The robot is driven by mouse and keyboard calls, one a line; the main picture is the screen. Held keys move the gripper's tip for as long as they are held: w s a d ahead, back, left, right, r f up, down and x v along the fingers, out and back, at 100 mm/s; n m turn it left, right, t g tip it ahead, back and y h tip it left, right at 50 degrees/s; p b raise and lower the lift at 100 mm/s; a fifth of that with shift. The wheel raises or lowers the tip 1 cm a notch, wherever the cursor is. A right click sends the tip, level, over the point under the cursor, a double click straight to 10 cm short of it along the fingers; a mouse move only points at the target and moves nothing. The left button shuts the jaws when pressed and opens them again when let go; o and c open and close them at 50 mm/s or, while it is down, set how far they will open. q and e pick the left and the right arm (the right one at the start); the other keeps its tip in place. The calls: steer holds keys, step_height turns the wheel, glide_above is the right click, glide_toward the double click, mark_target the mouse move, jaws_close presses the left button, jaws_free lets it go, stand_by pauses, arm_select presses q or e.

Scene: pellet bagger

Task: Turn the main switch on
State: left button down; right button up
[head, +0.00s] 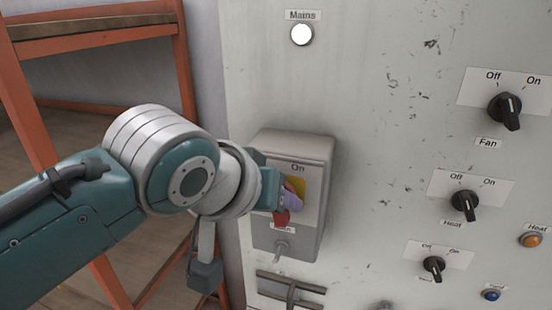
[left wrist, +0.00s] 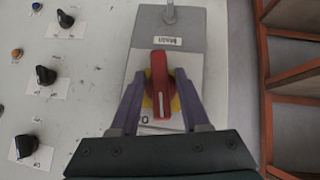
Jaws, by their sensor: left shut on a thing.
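The main switch is a grey box (head: 318,150) on the pale panel, with a red handle (left wrist: 160,70) on a yellow plate. In the left wrist view the handle stands upright in the picture, its white mark pointing down toward a partly hidden label. In the head view "On" shows at the top of the box. My left gripper (head: 286,197) is in front of the switch, its purple fingers (left wrist: 159,92) shut on the red handle, one on each side. In the head view the gripper hides most of the handle. My right gripper is in neither view.
A bright white lamp (head: 301,34) labelled Mains is above the box. To the right are black knobs for Fan (head: 506,110) and Heat (head: 465,205), a lower knob (head: 434,267), and orange (head: 530,240) and blue (head: 491,295) buttons or lamps. An orange-framed shelf (head: 186,70) stands left.

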arm_select(q)
steer(key=shift+m+t+y+p, duration=0.3)
steer(key=shift+m+y+p, duration=0.2)
steer(key=shift+y, duration=0.2)
steer(key=c, duration=0.7)
jaws_free()
steer(key=shift+b+v, duration=0.8)
steer(key=shift+v, duration=4.15)
steer(key=shift+d, duration=0.1)
steer(key=s+a+f+g+y+p, duration=0.1)
steer(key=s+a+p, duration=0.1)
steer(key=s+a, duration=0.3)
steer(key=s+a+f+n+g+y+p, duration=0.1)
steer(key=s+a+g+p, duration=0.1)
steer(key=s+a, duration=0.3)
steer(key=s+a+f+g+p, duration=0.1)
steer(key=s+a+g+p, duration=0.1)
steer(key=s+a, duration=0.4)
steer(key=shift+s+a+f+n+y, duration=0.1)
steer(key=shift+s+f+n+y, duration=0.1)
steer(key=shift+s, duration=1.05)
steer(key=shift+s+f+n+y, duration=0.1)
steer(key=shift+s+y, duration=0.1)
steer(key=shift+s, duration=1)
